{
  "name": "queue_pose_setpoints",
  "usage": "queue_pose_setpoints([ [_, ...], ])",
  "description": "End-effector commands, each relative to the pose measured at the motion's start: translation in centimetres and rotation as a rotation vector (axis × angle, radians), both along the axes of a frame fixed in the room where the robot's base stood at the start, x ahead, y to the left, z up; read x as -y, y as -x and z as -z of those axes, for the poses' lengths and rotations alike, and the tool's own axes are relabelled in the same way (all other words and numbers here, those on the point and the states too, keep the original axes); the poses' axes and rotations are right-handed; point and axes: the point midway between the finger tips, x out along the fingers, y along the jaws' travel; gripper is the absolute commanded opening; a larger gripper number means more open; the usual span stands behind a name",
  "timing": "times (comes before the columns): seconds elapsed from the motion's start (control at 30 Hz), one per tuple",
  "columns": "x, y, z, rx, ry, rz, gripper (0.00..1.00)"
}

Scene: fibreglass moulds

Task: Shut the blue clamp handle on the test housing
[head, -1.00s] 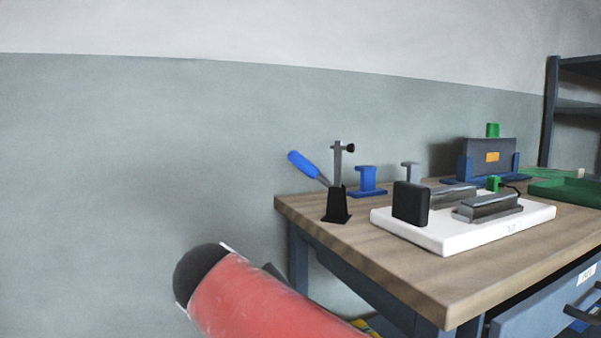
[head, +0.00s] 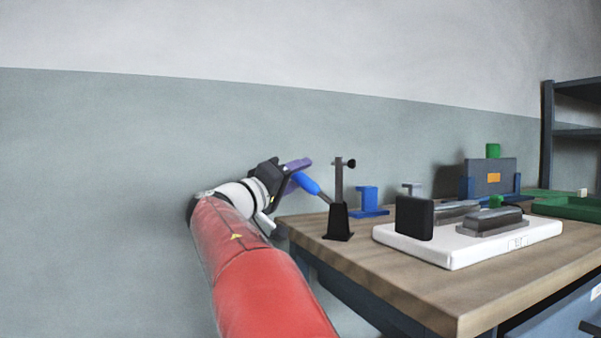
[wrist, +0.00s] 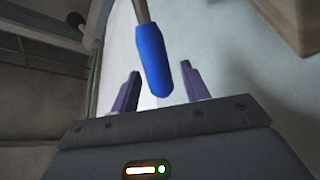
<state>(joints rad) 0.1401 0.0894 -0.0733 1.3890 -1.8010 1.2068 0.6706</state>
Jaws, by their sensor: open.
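The blue clamp handle (head: 306,184) is a blue grip on a thin metal rod. It slants up and left from a black clamp base (head: 338,222) near the table's left edge. A thin grey post with a black knob rises from that base. My gripper (head: 297,171) is at the upper end of the handle, off the table's left side. In the wrist view, my gripper (wrist: 160,85) is open, with its two purple fingers apart. The blue handle (wrist: 153,62) shows between them, with a gap on each side.
A white board (head: 480,252) with a black block (head: 414,218) and grey metal parts lies right of the clamp. A blue stand (head: 368,200) is behind it. Green trays (head: 570,206) lie far right. A wall (head: 100,180) runs behind the wooden table (head: 400,285).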

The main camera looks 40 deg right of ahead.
Motion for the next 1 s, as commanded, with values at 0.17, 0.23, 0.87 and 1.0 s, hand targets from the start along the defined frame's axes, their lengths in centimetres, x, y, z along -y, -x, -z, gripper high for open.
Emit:
queue_pose_setpoints([
  [0.17, 1.5, -0.2, -0.4, -0.001, 0.000, 0.002, 0.46],
  [0.23, 1.7, -0.2, -0.4, -0.001, 0.000, 0.000, 0.46],
  [0.87, 1.7, -0.2, -0.4, -0.001, -0.001, -0.001, 0.00],
  [1.0, 1.7, -0.2, -0.4, -0.001, -0.002, -0.001, 0.00],
])
